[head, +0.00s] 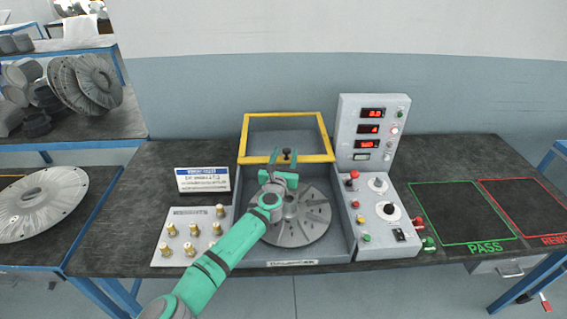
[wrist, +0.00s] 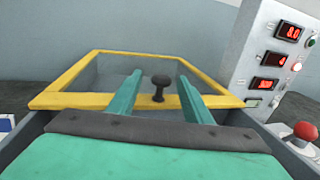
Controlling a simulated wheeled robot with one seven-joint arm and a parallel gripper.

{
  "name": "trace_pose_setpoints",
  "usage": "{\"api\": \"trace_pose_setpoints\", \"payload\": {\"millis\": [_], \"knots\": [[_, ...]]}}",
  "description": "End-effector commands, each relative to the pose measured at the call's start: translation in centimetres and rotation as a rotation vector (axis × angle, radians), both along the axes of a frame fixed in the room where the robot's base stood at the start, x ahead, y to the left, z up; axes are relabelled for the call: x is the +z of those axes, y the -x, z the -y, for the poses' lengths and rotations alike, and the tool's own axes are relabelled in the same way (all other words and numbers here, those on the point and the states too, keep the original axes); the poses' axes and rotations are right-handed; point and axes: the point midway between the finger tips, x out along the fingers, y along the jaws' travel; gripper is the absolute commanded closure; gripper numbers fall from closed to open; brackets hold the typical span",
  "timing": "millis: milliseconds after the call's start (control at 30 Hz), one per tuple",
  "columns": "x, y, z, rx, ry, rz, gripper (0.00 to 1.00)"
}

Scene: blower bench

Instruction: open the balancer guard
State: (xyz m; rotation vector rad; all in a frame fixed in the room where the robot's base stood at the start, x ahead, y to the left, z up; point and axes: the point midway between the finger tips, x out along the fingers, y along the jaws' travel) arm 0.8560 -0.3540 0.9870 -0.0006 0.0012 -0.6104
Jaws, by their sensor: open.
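The balancer guard is a clear panel in a yellow frame (head: 330,140) at the back of the grey balancer housing. It also shows in the wrist view (wrist: 67,79). I cannot tell its exact tilt. A black knob (wrist: 160,82) stands at the middle of its near bar; it shows in the head view too (head: 287,152). My gripper (head: 284,158) is open. In the wrist view its two green fingers stand left and right of the knob, with visible gaps on both sides. The grey slotted rotor disc (head: 310,224) shows in front of the frame, partly hidden by my arm.
A display tower (head: 372,125) and a control panel (head: 384,215) with a red button (head: 353,174) stand close on the right. A weights tray (head: 184,250) and a sign (head: 203,180) are on the left. PASS (head: 463,212) and red-outlined areas at right are empty.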

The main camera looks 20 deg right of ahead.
Motion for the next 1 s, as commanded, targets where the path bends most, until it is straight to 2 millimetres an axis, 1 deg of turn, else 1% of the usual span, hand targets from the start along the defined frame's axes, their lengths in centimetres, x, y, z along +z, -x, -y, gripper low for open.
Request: {"api": "trace_pose_setpoints", "payload": {"millis": [33,200,400,1000], "knots": [[0.1,0.7,-0.6,-0.001,0.001,0.0,0.55],[0.0,2.6,-1.6,-0.003,0.001,0.0,0.55],[0.0,3.8,-2.3,-0.004,0.001,-0.001,0.55],[0.0,4.1,-2.3,-0.006,0.014,-0.008,0.55]]}}
